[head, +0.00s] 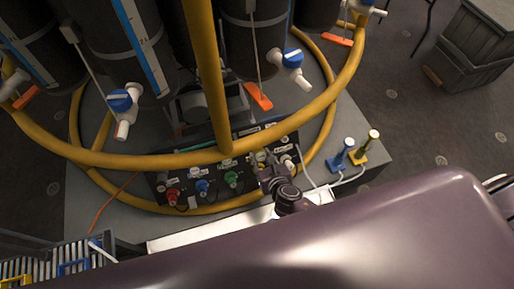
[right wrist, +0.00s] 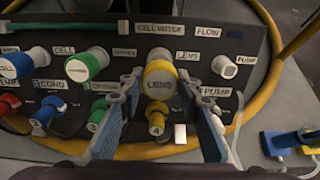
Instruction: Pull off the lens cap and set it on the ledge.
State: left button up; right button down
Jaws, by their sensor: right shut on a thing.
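The lens cap (right wrist: 159,86) is a yellow round cap marked LENS, in front of the dark panel in the right wrist view. My right gripper (right wrist: 158,92) is shut on it, with one blue-grey finger on each side. I cannot tell whether the cap is still seated on its port. In the head view my right gripper (head: 264,166) reaches the right part of the panel and mostly hides the cap. A pale ledge (head: 190,237) runs along the panel's near side in the head view. My left gripper is not in view.
The panel (right wrist: 210,75) also carries white, green, red and blue caps or plugs, and a yellow plug (right wrist: 156,123) just below the lens cap. Blue and yellow fittings (head: 355,152) stand at right.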

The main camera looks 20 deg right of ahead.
jog(key=shift+p+v, duration=0.6)
jog(key=shift+v, duration=0.7)
